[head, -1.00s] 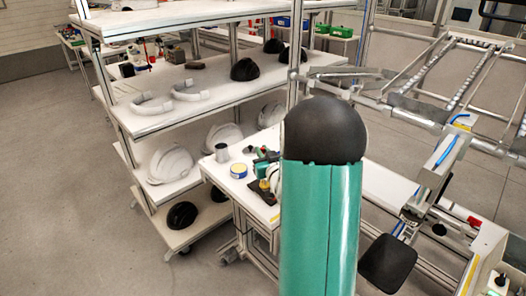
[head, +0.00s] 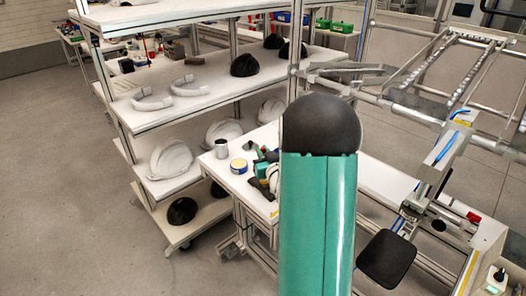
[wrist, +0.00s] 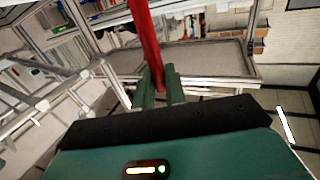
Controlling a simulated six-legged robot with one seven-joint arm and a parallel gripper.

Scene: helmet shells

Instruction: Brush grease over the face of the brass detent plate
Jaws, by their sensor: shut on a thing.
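In the wrist view my gripper (wrist: 161,92) has green fingers, shut on a long red handle (wrist: 146,40), perhaps a brush. The handle runs up out of the top of the picture, so its far end is hidden. In the head view my own green arm link with a black rounded end covers the middle, and my gripper does not show there. A small round tin with a yellow label (head: 238,166) stands on the white bench (head: 218,178), left of my arm. I cannot make out the brass detent plate in either view.
A metal frame and a black seat (head: 386,259) are on the right. The floor at left is clear.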

